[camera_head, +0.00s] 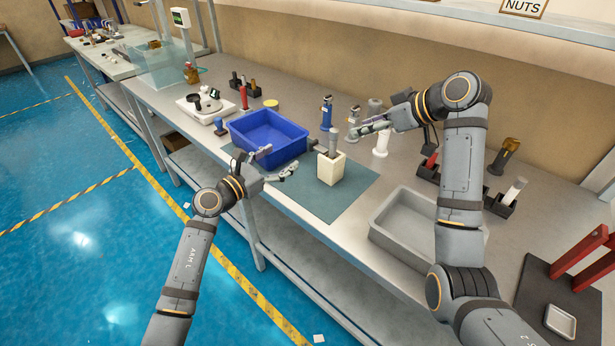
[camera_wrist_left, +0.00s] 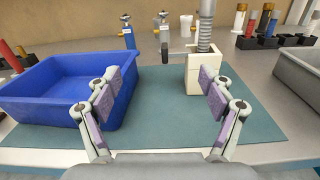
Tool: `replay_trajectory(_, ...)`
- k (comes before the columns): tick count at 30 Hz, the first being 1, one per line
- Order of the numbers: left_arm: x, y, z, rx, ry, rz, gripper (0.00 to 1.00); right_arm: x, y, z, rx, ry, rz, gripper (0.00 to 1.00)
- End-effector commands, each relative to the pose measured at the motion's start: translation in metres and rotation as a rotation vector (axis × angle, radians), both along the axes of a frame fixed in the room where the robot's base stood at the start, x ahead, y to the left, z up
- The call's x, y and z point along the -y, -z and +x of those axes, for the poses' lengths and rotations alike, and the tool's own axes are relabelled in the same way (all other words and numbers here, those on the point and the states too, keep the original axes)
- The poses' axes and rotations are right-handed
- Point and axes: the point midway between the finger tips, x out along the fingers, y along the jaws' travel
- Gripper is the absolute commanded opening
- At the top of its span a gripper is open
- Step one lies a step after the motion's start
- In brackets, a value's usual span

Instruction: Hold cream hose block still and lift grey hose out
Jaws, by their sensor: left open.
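The cream hose block (camera_head: 331,169) stands upright on the teal mat, with the grey hose (camera_head: 333,143) rising from its top. In the left wrist view the block (camera_wrist_left: 199,82) is ahead and right of centre, partly covered by my right-hand finger, and the ribbed hose (camera_wrist_left: 205,30) runs out of the frame top. My left gripper (camera_head: 282,160) is open and empty, left of the block and apart from it in the head view; its two padded fingers also show in the wrist view (camera_wrist_left: 165,92). My right gripper (camera_head: 358,130) is behind and right of the hose; its jaw opening is unclear.
A blue bin (camera_head: 268,139) stands left of the block and a grey tray (camera_head: 402,226) to the right. The front part of the teal mat (camera_head: 322,205) is clear.

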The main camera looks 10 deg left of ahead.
Motion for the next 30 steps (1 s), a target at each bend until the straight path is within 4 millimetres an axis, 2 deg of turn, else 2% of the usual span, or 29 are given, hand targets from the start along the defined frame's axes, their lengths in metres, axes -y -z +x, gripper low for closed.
replay_trajectory(1,0.020,0.012,-0.003,-0.011,0.014,-0.024,0.81,0.000,0.000,0.000,0.000,0.000,0.000,0.38)
replay_trajectory(3,0.043,0.024,-0.008,-0.018,0.031,-0.035,0.81,0.000,0.000,0.000,0.000,0.000,0.000,0.38)
replay_trajectory(6,0.066,0.036,-0.013,-0.027,0.050,-0.046,0.81,0.000,0.000,0.000,0.000,0.000,0.000,0.38)
replay_trajectory(9,0.077,0.041,-0.016,-0.029,0.058,-0.049,0.81,0.000,0.000,0.000,0.000,0.000,0.000,0.38)
replay_trajectory(15,0.081,0.042,-0.013,-0.029,0.060,-0.051,0.81,0.000,0.000,0.000,0.000,0.000,0.000,0.38)
replay_trajectory(19,0.092,0.041,0.000,-0.030,0.060,-0.053,0.81,0.000,0.000,0.000,0.000,0.000,0.000,0.38)
replay_trajectory(30,0.135,0.041,0.055,-0.031,0.061,-0.052,0.81,0.000,0.000,0.000,0.000,0.000,0.000,0.38)
